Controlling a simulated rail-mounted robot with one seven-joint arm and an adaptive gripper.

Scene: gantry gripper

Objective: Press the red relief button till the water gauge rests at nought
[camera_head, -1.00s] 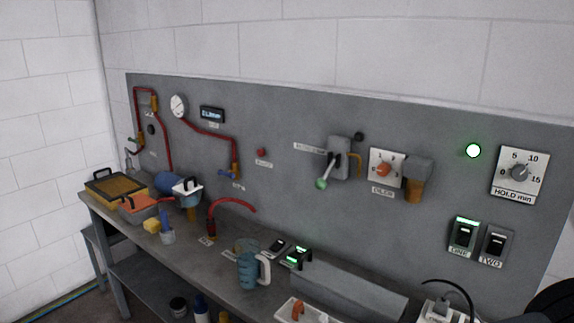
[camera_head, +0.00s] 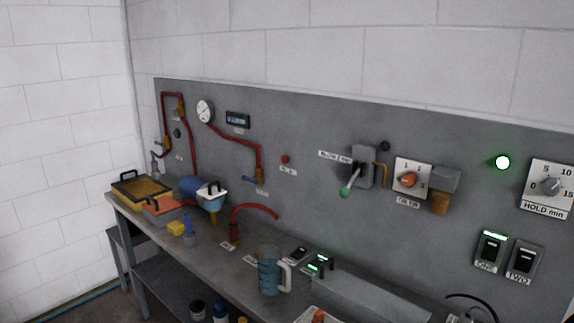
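The red button (camera_head: 285,159) is a small round knob on the grey wall panel, above a small white label too small to read. The round white water gauge (camera_head: 205,111) is on the panel to its upper left, joined to red piping; its needle is too small to read. A small dark digital display (camera_head: 237,120) with bluish lit characters sits right of the gauge. My gripper does not show in this view.
The bench (camera_head: 208,253) below the panel holds a blue jug (camera_head: 270,275), a red curved spout (camera_head: 255,209), trays (camera_head: 142,190) and small tools. A green-handled lever (camera_head: 349,185), a dial (camera_head: 408,180) and switches (camera_head: 491,249) are right of the button.

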